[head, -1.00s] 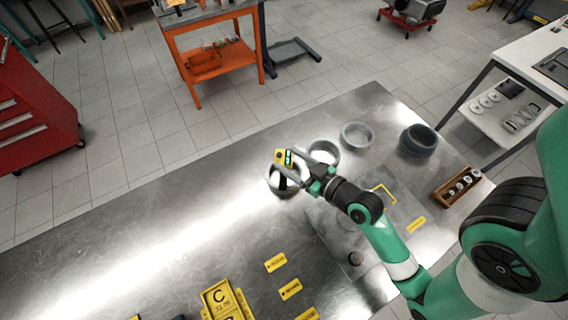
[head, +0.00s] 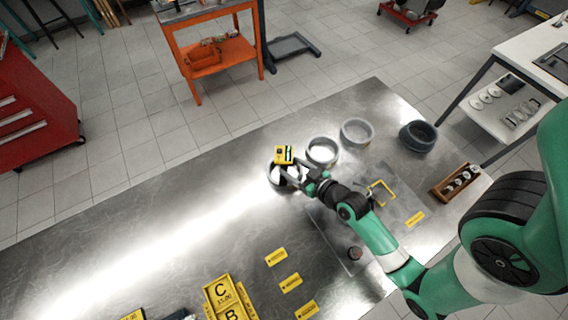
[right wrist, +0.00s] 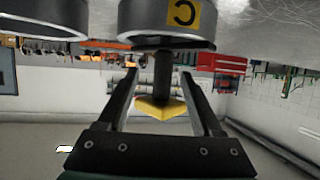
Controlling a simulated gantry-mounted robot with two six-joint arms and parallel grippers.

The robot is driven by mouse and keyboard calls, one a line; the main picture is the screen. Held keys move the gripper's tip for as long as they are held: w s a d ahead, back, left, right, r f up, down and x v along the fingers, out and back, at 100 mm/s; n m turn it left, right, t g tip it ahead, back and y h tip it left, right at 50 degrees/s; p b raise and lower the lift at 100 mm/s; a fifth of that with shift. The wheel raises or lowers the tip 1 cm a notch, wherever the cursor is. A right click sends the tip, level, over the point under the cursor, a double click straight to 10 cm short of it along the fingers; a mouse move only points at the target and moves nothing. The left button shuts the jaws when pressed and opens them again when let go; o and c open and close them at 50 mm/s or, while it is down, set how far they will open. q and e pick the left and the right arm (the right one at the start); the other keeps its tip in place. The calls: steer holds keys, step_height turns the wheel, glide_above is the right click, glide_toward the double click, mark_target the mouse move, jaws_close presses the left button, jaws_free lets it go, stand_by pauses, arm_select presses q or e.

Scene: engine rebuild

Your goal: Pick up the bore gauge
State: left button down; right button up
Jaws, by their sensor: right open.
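The bore gauge (head: 284,155), with a yellow head and small display, stands at the leftmost metal ring (head: 274,178) of the row. The right wrist view shows its yellow head (right wrist: 160,108) and dark shaft (right wrist: 163,72), which meets a ring marked C (right wrist: 165,32). My right gripper (head: 291,167) is at the gauge. In the right wrist view its fingers (right wrist: 162,100) are open, one on each side of the yellow head, with gaps visible. Whether the shaft sits inside the ring's bore is hidden. My left gripper is not in view.
More rings stand to the right: a pale ring (head: 322,152), another (head: 357,133) and a dark one (head: 419,137). A wooden rack (head: 455,184) is near the right edge. Yellow trays (head: 222,292) and labels (head: 276,257) lie in front. The table's left part is clear.

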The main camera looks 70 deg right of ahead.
steer(key=x, duration=0.4)
steer(key=shift+w+a+f+b, duration=0.1)
steer(key=shift+w+f+b, duration=0.05)
steer(key=shift+w+b, duration=0.15)
steer(key=shift+s, duration=0.1)
steer(key=shift+c, duration=0.4)
jaws_close()
stand_by(0.6)
